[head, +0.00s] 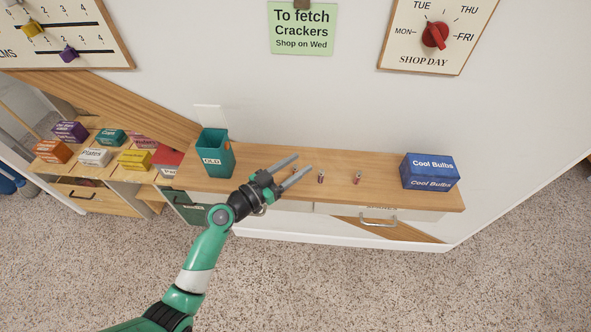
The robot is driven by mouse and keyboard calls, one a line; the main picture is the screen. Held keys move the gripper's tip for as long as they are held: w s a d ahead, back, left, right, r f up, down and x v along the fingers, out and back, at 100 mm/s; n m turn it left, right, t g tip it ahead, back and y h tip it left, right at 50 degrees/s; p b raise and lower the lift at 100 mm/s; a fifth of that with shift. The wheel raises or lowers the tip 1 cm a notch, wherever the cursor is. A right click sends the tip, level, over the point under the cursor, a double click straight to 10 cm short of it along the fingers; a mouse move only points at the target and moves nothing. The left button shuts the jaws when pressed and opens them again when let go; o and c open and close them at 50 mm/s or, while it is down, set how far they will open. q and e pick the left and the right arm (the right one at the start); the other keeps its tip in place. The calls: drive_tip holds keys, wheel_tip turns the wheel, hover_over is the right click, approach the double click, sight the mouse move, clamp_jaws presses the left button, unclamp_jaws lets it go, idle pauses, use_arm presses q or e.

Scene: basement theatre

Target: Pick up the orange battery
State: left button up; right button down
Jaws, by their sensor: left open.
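My left gripper (303,164) reaches over the wooden shelf top (385,160) from the lower left. Its two grey fingers are apart, with nothing clearly held between them. Two small upright battery-like things stand on the shelf to the right of the fingers: a reddish one (320,177) close by, and another reddish or orange one (357,178) farther right. A small bit of something orange-brown (294,171) shows between the fingers, mostly hidden by them. They are too small to tell which is the orange battery. My right gripper is out of view.
A teal bin marked OLD (216,155) stands on the shelf left of the gripper. A blue Cool Bulbs box (430,172) stands at the right end. A drawer with a handle (378,222) is below. Several small boxes sit on a lower unit at left.

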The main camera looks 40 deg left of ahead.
use_arm(q)
drive_tip(key=shift+c, duration=0.3)
clamp_jaws()
drive_tip(key=shift+r, duration=0.1)
drive_tip(key=shift+r, duration=0.3)
drive_tip(key=r, duration=0.1)
drive_tip(key=r+p, duration=0.1)
drive_tip(key=r, duration=0.1)
drive_tip(key=s+r+p, duration=0.1)
drive_tip(key=shift+d+r, duration=0.15)
drive_tip(key=shift+d, duration=0.1)
drive_tip(key=s+d+r+p, duration=0.4)
drive_tip(key=s+d+r, duration=0.3)
drive_tip(key=s, duration=0.4)
drive_tip(key=shift+r, duration=0.45)
